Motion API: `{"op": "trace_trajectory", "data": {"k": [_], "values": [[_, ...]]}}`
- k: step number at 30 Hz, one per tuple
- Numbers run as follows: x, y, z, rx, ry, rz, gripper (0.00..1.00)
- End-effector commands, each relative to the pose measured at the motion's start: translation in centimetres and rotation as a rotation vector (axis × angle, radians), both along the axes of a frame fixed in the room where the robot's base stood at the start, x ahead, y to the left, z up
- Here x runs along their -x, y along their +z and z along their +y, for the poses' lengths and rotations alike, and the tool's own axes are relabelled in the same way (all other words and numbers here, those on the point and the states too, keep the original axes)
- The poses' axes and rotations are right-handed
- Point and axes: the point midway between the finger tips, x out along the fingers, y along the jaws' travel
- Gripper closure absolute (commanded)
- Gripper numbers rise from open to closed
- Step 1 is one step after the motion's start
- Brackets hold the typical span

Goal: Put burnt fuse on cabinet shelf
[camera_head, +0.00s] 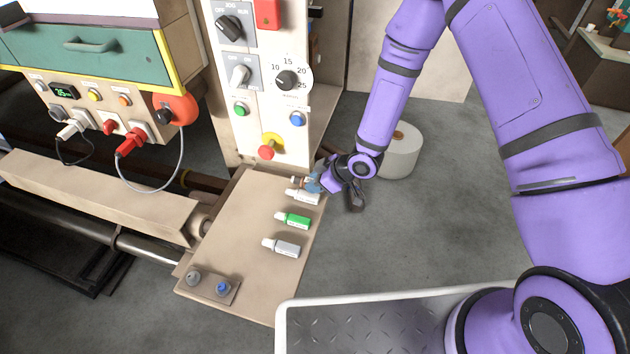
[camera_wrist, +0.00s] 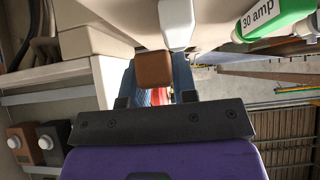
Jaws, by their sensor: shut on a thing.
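My gripper (camera_head: 312,184) is at the right edge of a tan board below the control panel. Its blue fingers (camera_wrist: 156,82) are shut on a small piece with a brown block end (camera_wrist: 153,68), which I take as the burnt fuse; in the head view its small brown and white part (camera_head: 298,181) is mostly hidden by the fingers. A white fuse (camera_head: 302,196) lies just beside it, also in the wrist view (camera_wrist: 177,22). A green fuse (camera_head: 293,219), marked 30 amp in the wrist view (camera_wrist: 275,18), and a grey-white fuse (camera_head: 282,247) lie nearer. I cannot clearly identify the cabinet shelf.
The tan board (camera_head: 235,215) has free room on its left. A plate with grey and blue knobs (camera_head: 210,287) sits at its near end. The control panel (camera_head: 265,90) stands behind it. A white roll (camera_head: 400,155) stands on the floor to the right.

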Motion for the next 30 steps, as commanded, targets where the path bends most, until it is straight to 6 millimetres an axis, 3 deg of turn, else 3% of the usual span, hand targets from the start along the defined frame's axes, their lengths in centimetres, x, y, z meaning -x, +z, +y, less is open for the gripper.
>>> {"op": "trace_trajectory", "data": {"k": [11,12,15,25,30], "values": [[0.0,-0.8,0.0,0.000,-0.001,0.001,0.98],[0.0,-0.8,0.0,0.001,-0.001,0.001,0.69],[0.1,-0.9,0.0,0.001,0.000,0.002,0.48],[0.2,-0.8,0.0,0.004,0.002,0.005,0.48],[0.2,0.7,-0.3,0.003,0.001,0.003,0.48]]}}
